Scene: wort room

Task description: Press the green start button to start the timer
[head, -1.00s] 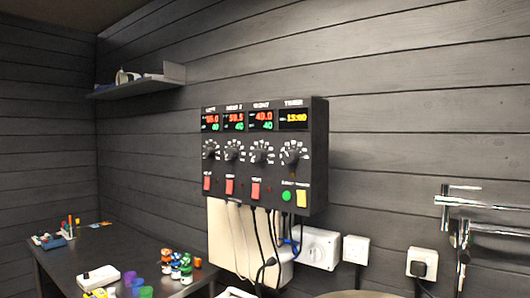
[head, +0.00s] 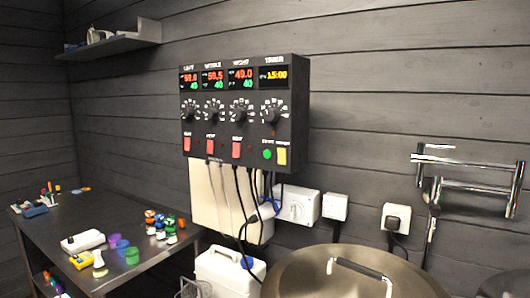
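The green start button (head: 267,154) is a small round button at the lower right of the black control panel (head: 246,114) on the wall. The timer display (head: 274,76) above it reads 15:00 in yellow. A yellow switch (head: 282,156) sits just right of the green button. Three red switches, such as the nearest one (head: 236,149), line the panel's lower edge to the left. Neither of my grippers shows in the head view.
A large lidded kettle (head: 300,275) stands below and right of the panel. A dark table (head: 100,225) with small bottles and cups is at the left. A metal folding arm (head: 470,187) juts from the wall at right. Cables hang under the panel.

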